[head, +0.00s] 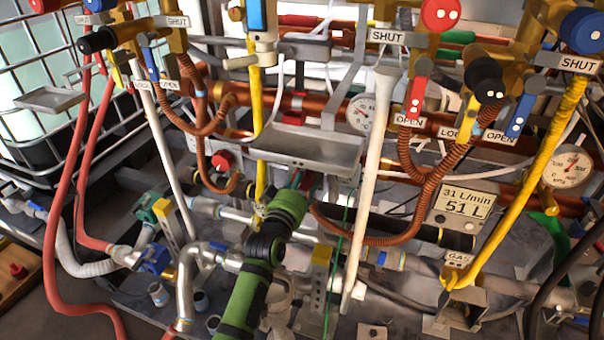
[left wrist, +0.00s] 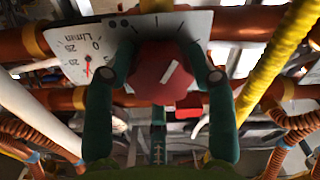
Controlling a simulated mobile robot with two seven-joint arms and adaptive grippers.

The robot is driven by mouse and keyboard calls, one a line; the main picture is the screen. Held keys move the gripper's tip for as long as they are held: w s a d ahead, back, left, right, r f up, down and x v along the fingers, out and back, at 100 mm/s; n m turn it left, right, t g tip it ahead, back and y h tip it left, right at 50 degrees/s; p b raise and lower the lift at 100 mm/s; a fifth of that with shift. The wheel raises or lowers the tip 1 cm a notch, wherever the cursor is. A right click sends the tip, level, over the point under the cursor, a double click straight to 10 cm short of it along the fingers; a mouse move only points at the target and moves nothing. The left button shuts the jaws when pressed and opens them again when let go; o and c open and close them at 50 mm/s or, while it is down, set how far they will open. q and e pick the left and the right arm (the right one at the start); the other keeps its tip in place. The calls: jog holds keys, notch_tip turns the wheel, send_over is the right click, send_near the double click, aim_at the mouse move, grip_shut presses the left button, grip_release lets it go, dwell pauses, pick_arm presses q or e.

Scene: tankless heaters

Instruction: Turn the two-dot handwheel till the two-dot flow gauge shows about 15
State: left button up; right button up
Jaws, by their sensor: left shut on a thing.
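In the left wrist view, a red handwheel (left wrist: 163,80) with a pale mark on its face sits in front of a white plate (left wrist: 200,25). Two dark dots show at the plate's upper edge. The flow gauge (left wrist: 88,62), marked L/min, is on the plate's left part, upside down in this view. Its red needle is too small to read. My left gripper (left wrist: 165,68) is shut on the handwheel, one teal finger on each side. In the head view my left gripper (head: 303,182) reaches under a grey metal tray (head: 300,160), and I cannot make out the handwheel there. My right gripper is out of view.
Copper pipes, yellow pipes (head: 530,180) and a white pipe (head: 370,180) crowd around the arm. A display (head: 460,204) reads 31 L/min and 51 L. A red knob with two white dots (head: 440,14) is at upper right. Red hoses (head: 52,220) hang left.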

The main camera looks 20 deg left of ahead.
pick_arm(q)
jog(key=shift+r+n+p, duration=0.1)
jog(key=shift+n+p, duration=0.3)
jog(key=shift+n, duration=0.2)
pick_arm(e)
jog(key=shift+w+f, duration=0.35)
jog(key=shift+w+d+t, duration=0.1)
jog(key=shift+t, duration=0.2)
pick_arm(q)
jog(key=o, duration=1.2)
jog(key=shift+c, duration=0.2)
jog(key=shift+s, duration=0.25)
jog(key=s, duration=1.1)
jog(key=shift+s+a, duration=0.2)
